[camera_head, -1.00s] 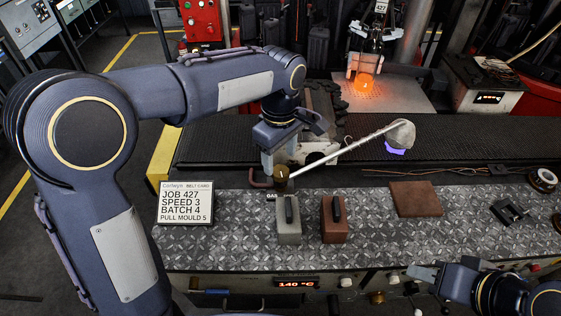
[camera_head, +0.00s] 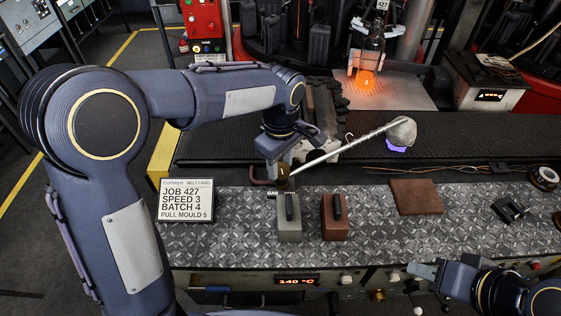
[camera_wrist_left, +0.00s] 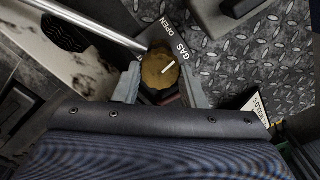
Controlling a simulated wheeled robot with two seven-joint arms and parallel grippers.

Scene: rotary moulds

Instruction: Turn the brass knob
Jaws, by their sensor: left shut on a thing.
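The brass knob (camera_wrist_left: 160,68) shows in the left wrist view with a pale line on its top pointing toward the upper right. A dark plate beside it reads GAS and OPEN (camera_wrist_left: 180,38). The fingers of my left gripper (camera_wrist_left: 160,86) lie on both sides of the knob and are shut on it. In the head view my left gripper (camera_head: 279,170) is at the knob, just behind the grey block; the knob is partly hidden there. My right gripper (camera_head: 424,272) is at the lower right by the bench's front edge, away from the knob; its jaw opening is unclear.
A ladle (camera_head: 402,132) has its long handle reaching to just beside my left gripper. A grey block (camera_head: 289,222) and a brown block (camera_head: 334,219) stand near. A belt card (camera_head: 186,200) stands left. A glowing orange piece (camera_head: 366,79) is at the back.

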